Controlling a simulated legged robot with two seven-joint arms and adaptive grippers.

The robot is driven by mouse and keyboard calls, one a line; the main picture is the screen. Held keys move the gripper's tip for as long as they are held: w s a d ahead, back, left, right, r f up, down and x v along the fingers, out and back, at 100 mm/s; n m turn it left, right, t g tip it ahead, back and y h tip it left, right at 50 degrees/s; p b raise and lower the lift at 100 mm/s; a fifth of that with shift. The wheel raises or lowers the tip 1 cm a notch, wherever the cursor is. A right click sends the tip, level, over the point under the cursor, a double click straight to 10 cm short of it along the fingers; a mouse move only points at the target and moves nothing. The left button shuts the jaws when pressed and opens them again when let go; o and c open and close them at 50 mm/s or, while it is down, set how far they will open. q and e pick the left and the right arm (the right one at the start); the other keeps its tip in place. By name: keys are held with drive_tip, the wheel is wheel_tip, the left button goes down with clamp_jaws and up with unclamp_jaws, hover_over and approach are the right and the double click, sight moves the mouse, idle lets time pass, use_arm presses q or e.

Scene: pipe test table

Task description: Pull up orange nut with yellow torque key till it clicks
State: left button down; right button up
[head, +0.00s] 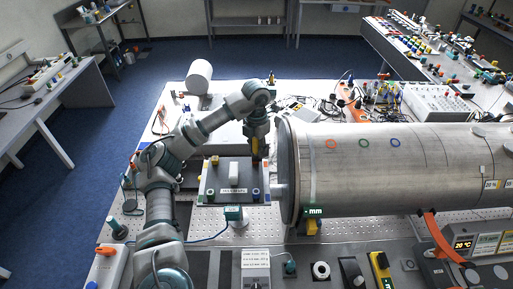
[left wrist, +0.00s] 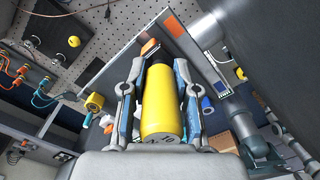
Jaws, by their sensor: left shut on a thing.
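My left gripper (head: 257,152) is above the back right part of a dark fixture plate (head: 222,177), beside the flanged end of the big pipe. It is shut on the yellow torque key (left wrist: 160,105), which also shows in the head view as a small yellow patch (head: 255,147). In the left wrist view the gripper's fingers (left wrist: 156,75) lie along both sides of the key, and its dark far end points at the plate. An orange piece (left wrist: 150,47) shows beside that end; I cannot tell if it is the nut or if the key touches it. My right gripper is not in view.
The large metal pipe (head: 400,168) fills the right side, close to the gripper. A white block (head: 233,172) stands on the plate. Blue (head: 255,192) and green (head: 210,195) pieces sit along its front edge. Tools and a display box (head: 462,243) crowd the front right.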

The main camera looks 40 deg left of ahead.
use_arm(q)
drive_tip(key=shift+a+f, duration=0.25)
drive_tip(key=shift+a, duration=0.05)
drive_tip(key=shift+p, duration=0.4)
idle(0.6)
drive_tip(key=shift+f, duration=0.2)
idle(0.3)
drive_tip(key=shift+r, duration=0.15)
drive_tip(key=shift+r+p, duration=0.15)
drive_tip(key=shift+p, duration=0.2)
drive_tip(key=shift+a, duration=0.1)
drive_tip(key=shift+a, duration=0.15)
drive_tip(key=shift+r, duration=0.15)
drive_tip(key=shift+w+p, duration=0.1)
drive_tip(key=shift+p, duration=0.25)
idle(0.5)
